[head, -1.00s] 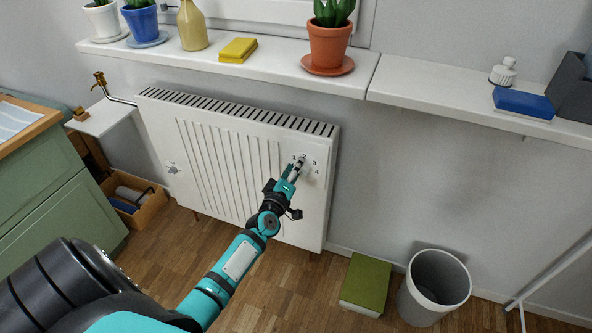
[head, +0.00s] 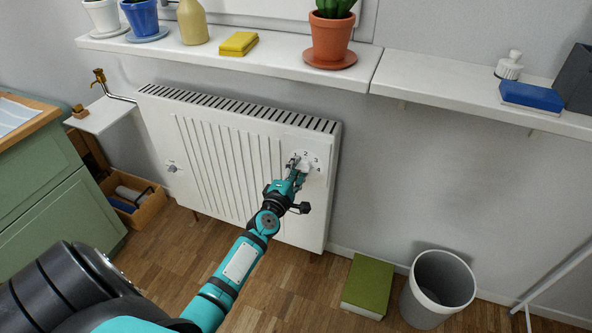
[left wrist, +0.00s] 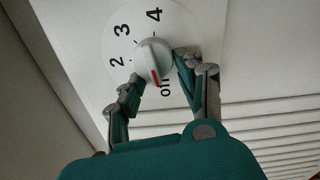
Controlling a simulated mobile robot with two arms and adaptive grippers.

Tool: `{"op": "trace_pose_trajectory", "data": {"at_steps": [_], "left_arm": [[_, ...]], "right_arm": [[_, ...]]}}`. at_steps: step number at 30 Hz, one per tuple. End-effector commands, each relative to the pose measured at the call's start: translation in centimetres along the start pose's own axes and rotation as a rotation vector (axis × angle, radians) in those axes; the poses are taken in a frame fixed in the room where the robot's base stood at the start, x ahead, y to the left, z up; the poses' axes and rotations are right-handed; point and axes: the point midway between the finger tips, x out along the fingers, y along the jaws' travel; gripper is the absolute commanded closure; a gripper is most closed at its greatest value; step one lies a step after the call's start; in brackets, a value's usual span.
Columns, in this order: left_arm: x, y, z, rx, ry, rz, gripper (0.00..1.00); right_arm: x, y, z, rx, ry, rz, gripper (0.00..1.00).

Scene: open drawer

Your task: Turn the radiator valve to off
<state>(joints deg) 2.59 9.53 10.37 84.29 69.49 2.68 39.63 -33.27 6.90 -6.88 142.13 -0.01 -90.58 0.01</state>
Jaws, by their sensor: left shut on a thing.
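The white radiator valve knob (left wrist: 154,58) sits on a round dial plate marked 2, 3, 4 and off; the mark for 1 is hidden in the left wrist view. Its red pointer points down, close to the "off" mark and slightly left of it. In the head view the dial (head: 312,154) is at the upper right of the white radiator (head: 220,170). My left gripper (left wrist: 158,69) is at the knob with one finger on each side, shut on it; it also shows in the head view (head: 298,165). My right gripper is out of view.
A second small knob (head: 172,167) is at the radiator's left. A window sill (head: 190,59) with pots runs above, and a shelf (head: 440,90) is to the right. A green box (head: 367,286) and a grey bin (head: 440,285) stand on the floor to the right.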

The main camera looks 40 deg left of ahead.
Motion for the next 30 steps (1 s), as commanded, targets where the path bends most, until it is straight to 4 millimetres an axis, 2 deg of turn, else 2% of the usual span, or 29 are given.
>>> {"op": "trace_pose_trajectory", "data": {"at_steps": [14, 15, 20, 30], "left_arm": [[0.09, 0.26, 0.15, -0.015, -0.002, 0.005, 0.95], [0.09, 0.26, 0.15, -0.014, -0.002, 0.005, 0.59], [0.06, 0.18, 0.08, -0.013, -0.001, 0.003, 0.38], [-0.34, 0.01, 0.01, -0.013, 0.0, 0.001, 0.37]], "right_arm": [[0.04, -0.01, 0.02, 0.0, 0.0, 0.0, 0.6], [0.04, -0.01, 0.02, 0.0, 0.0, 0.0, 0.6], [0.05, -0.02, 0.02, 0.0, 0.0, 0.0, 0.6], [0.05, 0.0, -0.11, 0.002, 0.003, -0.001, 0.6]]}}
